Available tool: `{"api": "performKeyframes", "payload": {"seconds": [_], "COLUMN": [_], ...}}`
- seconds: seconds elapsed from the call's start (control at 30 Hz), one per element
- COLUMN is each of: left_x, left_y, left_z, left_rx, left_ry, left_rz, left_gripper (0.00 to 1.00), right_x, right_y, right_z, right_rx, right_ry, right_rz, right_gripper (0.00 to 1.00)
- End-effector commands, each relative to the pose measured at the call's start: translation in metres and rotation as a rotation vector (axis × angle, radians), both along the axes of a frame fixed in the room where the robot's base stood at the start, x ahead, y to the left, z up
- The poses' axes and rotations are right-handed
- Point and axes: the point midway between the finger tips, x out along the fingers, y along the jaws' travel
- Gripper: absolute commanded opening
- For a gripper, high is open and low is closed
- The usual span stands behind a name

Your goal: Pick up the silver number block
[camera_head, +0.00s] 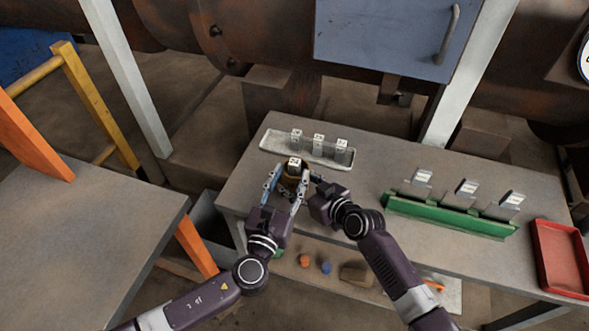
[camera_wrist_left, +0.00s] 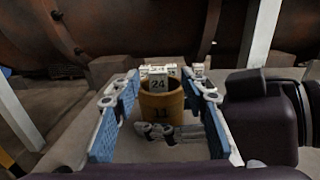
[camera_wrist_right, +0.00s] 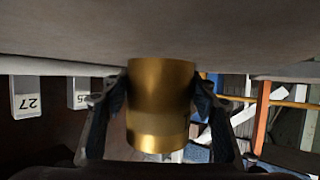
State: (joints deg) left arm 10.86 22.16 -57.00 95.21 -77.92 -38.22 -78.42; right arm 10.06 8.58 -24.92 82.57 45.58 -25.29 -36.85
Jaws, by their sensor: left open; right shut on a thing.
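A silver number block (camera_head: 294,162) with a pale top stands in or on a brass cup (camera_head: 291,181) near the table's left end. In the left wrist view the block (camera_wrist_left: 158,80) reads 24, and the cup (camera_wrist_left: 161,105) has dark marks on its front. My left gripper (camera_head: 287,176) is open, its blue fingers on either side of the cup. My right gripper (camera_head: 309,184) comes in from the right and is shut on the cup. In the right wrist view the cup (camera_wrist_right: 160,105) lies between its fingers, and the block is not visible there.
Behind the cup, a pale tray (camera_head: 272,141) holds three similar blocks (camera_head: 318,142). A green rack (camera_head: 450,215) with three silver pieces stands to the right. A red tray (camera_head: 560,258) is at the far right. A lower shelf holds small coloured objects (camera_head: 326,268).

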Motion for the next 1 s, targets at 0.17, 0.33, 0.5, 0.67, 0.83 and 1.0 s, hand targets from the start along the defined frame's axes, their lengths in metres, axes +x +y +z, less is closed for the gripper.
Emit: {"api": "performKeyframes", "payload": {"seconds": [0.17, 0.33, 0.5, 0.67, 0.83, 1.0], "left_x": [0.019, 0.043, 0.052, 0.052, 0.052, 0.052], "left_y": [-0.004, -0.01, -0.012, -0.012, -0.012, -0.012], "left_z": [0.002, 0.001, 0.001, 0.001, 0.0, 0.0], "left_rx": [0.001, 0.0, 0.0, -0.001, -0.001, -0.001], "left_ry": [-0.004, -0.001, 0.0, 0.0, 0.0, 0.0], "left_rz": [0.001, 0.0, 0.0, 0.0, 0.0, 0.0], "left_gripper": [0.41, 0.41, 0.41, 0.41, 0.26, 0.08], "right_x": [0.0, 0.0, 0.0, 0.0, 0.0, 0.0], "right_y": [0.0, 0.0, 0.0, 0.0, 0.0, 0.0], "right_z": [0.0, 0.0, 0.0, 0.0, 0.0, 0.0], "right_rx": [0.0, 0.0, 0.0, 0.0, 0.001, 0.001], "right_ry": [0.0, 0.0, 0.0, 0.0, 0.001, 0.001], "right_rz": [-0.001, -0.001, -0.001, -0.001, 0.0, 0.0], "right_gripper": [0.13, 0.13, 0.13, 0.13, 0.13, 0.13]}}
